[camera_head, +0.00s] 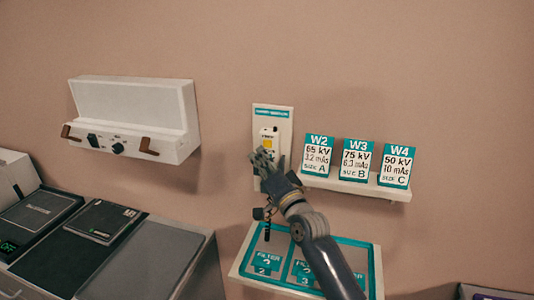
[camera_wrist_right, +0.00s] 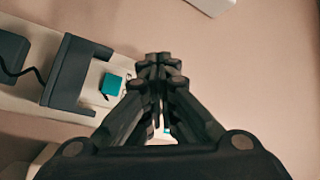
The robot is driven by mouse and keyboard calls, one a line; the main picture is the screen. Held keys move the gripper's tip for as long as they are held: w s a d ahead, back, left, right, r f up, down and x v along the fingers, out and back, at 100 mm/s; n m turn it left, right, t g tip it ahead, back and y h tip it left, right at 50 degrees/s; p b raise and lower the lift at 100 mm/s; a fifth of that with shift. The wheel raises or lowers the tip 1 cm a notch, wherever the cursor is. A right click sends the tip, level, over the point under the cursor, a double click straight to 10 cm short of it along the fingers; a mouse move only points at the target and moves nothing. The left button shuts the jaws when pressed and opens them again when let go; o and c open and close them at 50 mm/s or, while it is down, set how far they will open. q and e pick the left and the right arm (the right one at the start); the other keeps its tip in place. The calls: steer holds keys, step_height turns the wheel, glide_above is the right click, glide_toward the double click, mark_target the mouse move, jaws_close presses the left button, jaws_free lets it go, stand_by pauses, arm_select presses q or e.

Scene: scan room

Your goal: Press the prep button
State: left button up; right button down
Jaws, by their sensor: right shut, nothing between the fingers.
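A white wall panel (camera_head: 285,112) with a teal label strip carries a pale hand-held device (camera_head: 269,133) with a yellow patch. My right gripper (camera_head: 263,160) is in front of the panel's lower part, just below the yellow patch, and hides what is behind it. It is shut and empty. In the right wrist view the shut fingers (camera_wrist_right: 158,62) point at the wall, right of a dark bracket (camera_wrist_right: 76,75) and a small teal block (camera_wrist_right: 112,85). I cannot make out a button marked prep, nor whether the fingertips touch anything. My left gripper is not in view.
A shelf (camera_head: 355,187) with cards W2, W3 and W4 is to the right. A filter tray (camera_head: 375,270) lies below, under my right arm. A white wall box (camera_head: 135,100) with knobs hangs at left, above a counter (camera_head: 185,262) with dark panels.

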steer(key=shift+w+d, duration=0.25)
steer(key=shift+w, duration=0.4)
steer(key=shift+b, duration=0.35)
stand_by(0.7)
steer(key=shift+w+d, duration=0.1)
steer(key=shift+w, duration=0.3)
steer(key=shift+w+d+b, duration=0.2)
steer(key=shift+w+b, duration=0.25)
steer(key=shift+b, duration=0.35)
steer(key=shift+r, duration=0.1)
stand_by(0.5)
steer(key=shift+s+a+p, duration=0.3)
steer(key=shift+s+p, duration=0.6)
steer(key=shift+p, duration=0.05)
